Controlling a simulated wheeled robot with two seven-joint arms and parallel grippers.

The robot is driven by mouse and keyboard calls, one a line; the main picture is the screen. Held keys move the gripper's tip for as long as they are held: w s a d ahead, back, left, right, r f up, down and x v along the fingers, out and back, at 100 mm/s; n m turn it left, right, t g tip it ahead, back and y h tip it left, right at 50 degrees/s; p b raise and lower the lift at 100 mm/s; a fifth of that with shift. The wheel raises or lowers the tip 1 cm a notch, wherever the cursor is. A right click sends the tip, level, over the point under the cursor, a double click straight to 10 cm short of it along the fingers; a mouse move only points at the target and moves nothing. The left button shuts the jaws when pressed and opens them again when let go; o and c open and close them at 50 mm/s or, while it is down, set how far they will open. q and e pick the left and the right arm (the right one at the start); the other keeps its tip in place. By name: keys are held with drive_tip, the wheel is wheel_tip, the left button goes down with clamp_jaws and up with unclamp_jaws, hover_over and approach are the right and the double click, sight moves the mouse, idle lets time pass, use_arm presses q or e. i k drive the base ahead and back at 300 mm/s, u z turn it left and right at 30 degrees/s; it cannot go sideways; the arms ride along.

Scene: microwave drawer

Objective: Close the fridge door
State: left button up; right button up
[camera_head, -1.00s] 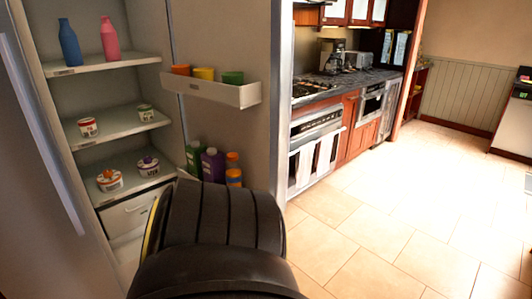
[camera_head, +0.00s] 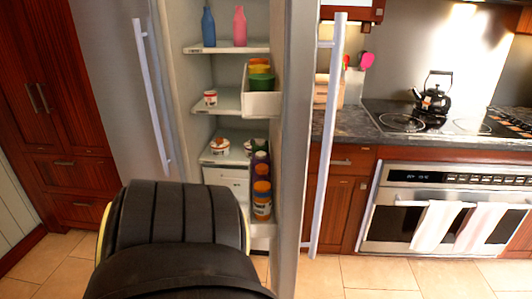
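The fridge stands ahead of me. Its right door (camera_head: 297,130) is swung open toward me and seen nearly edge-on, with a long vertical handle (camera_head: 325,140) on its outer side. Through the gap I see shelves with a blue bottle (camera_head: 208,27), a pink bottle (camera_head: 239,26) and small tubs. The open door's inner rack (camera_head: 262,104) holds colored cups, with several bottles below. A black part of my own body fills the lower left foreground. Neither gripper shows.
A counter with a stove and black kettle (camera_head: 432,98) stands right of the door. Below it is an oven (camera_head: 440,205) with white towels. Dark red cabinets (camera_head: 60,120) are at left. Tiled floor (camera_head: 400,278) is free at lower right.

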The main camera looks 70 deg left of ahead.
sight(294, 24)
drive_tip(key=u, duration=1.05)
drive_tip(key=i, duration=1)
drive_tip(key=u, duration=1.4)
drive_tip(key=i, duration=0.35)
drive_tip(key=z, duration=0.2)
drive_tip(key=k, duration=0.7)
drive_tip(key=u, duration=0.45)
